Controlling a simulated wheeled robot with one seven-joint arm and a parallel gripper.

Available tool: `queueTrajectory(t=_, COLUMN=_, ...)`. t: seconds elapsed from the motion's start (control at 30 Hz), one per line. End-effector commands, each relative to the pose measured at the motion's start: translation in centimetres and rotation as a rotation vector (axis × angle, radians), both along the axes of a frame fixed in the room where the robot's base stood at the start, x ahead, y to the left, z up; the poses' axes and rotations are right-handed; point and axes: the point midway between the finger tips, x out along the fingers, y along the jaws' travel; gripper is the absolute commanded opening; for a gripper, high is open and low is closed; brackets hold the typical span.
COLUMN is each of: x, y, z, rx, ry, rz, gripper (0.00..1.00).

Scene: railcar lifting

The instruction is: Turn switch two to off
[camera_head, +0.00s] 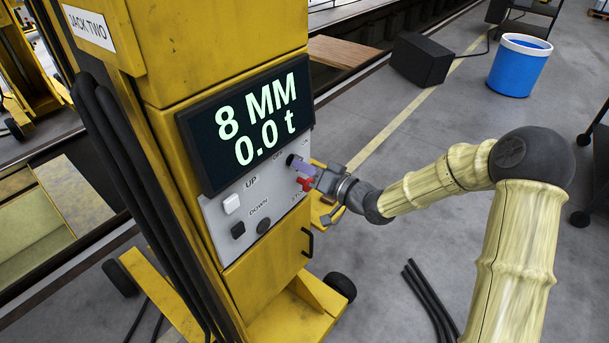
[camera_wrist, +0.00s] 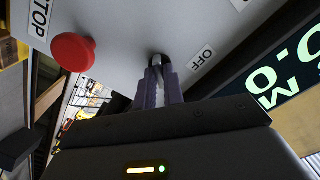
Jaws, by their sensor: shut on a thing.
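The yellow jack labelled JACK TWO (camera_head: 220,60) carries a grey control panel (camera_head: 215,212) below a display reading 8 MM and 0.0 t. The dark switch knob (camera_head: 292,159) sits at the panel's upper right, by the OFF label. In the wrist view the switch (camera_wrist: 158,62) stands next to the OFF label (camera_wrist: 202,59). My gripper (camera_head: 300,167) reaches it from the right. In the wrist view its purple fingers (camera_wrist: 158,80) are shut on the switch, which they partly hide. The label on the switch's other side is not clearly readable.
A red STOP button (camera_head: 305,184) sits just below my gripper; it also shows in the wrist view (camera_wrist: 72,51). A white UP button (camera_head: 231,203) and a dark DOWN button (camera_head: 238,230) are at the panel's left. A blue bucket (camera_head: 518,68) stands on the floor.

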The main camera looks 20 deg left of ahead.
Motion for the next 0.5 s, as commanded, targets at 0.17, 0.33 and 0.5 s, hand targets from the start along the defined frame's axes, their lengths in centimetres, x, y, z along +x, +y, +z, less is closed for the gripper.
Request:
queueTrajectory(t=0.17, x=0.01, y=-0.05, z=-0.74, rx=-0.068, ry=-0.157, rz=0.000, gripper=0.00)
queueTrajectory(t=0.33, x=0.04, y=-0.06, z=-0.76, rx=-0.130, ry=-0.305, rz=-0.001, gripper=0.00)
queueTrajectory(t=0.5, x=0.02, y=-0.05, z=-0.71, rx=-0.186, ry=-0.440, rz=0.000, gripper=0.00)
